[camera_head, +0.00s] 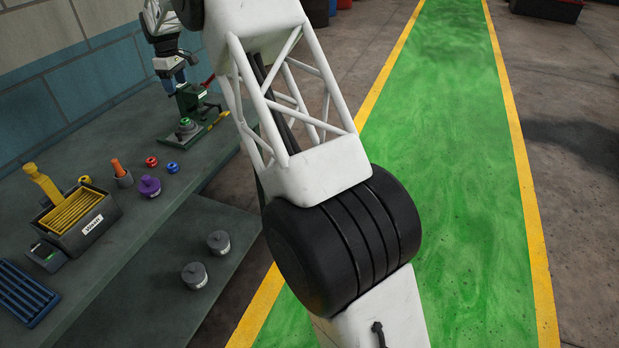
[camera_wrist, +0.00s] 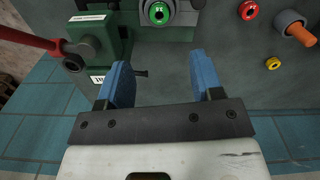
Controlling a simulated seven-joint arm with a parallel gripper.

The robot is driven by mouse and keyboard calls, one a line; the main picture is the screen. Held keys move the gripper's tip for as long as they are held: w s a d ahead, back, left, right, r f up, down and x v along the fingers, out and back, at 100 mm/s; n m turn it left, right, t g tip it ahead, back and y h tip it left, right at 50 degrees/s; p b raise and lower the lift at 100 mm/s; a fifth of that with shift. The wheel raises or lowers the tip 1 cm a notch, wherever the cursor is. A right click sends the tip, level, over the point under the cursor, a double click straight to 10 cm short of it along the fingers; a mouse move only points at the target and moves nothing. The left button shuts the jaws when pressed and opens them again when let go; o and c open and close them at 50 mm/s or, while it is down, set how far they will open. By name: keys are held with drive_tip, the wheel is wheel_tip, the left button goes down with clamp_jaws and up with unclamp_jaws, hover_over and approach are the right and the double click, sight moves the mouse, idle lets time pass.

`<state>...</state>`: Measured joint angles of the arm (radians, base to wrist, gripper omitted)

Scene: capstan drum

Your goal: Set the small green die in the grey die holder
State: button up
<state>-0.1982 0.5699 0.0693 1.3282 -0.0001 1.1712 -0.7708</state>
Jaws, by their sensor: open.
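The small green die (camera_wrist: 159,13) is a bright green ring with a dark centre. In the wrist view it sits in the round grey die holder (camera_wrist: 178,17) at the top edge; I cannot tell how deep it sits. In the head view the die (camera_head: 185,121) shows small on top of the grey holder (camera_head: 188,131), at the foot of the green press. My gripper (camera_wrist: 161,62) has blue fingers spread apart with nothing between them. It is apart from the die. In the head view my gripper (camera_head: 176,82) is beside the upper part of the press, above the bench.
The green press (camera_head: 196,101) has a red lever (camera_wrist: 30,40), left in the wrist view. A red die (camera_head: 151,161), a blue die (camera_head: 172,168), a purple-topped weight (camera_head: 149,186) and an orange-handled tool (camera_head: 117,167) stand on the bench. A black bin (camera_head: 100,222) is farther left.

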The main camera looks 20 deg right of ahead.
drive_tip(key=s+d+r+m, duration=0.2)
drive_tip(key=s+d+r, duration=0.25)
drive_tip(key=s, duration=0.65)
drive_tip(key=s+d+r+m+t, duration=0.15)
drive_tip(key=s+d+r, duration=0.35)
drive_tip(key=s, duration=0.5)
drive_tip(key=s+d+r+m, duration=0.2)
drive_tip(key=s+d+r, duration=0.3)
drive_tip(key=s, duration=0.6)
drive_tip(key=s+d+f+m, duration=0.2)
drive_tip(key=s, duration=1)
drive_tip(key=s+d+f+m, duration=0.2)
drive_tip(key=s+f, duration=0.1)
drive_tip(key=s, duration=1)
drive_tip(key=s+d+f+m+t, duration=0.1)
drive_tip(key=s+d+f+m, duration=0.1)
drive_tip(key=s, duration=1.1)
drive_tip(key=shift+s+f, duration=0.15)
drive_tip(key=shift+f, duration=0.5)
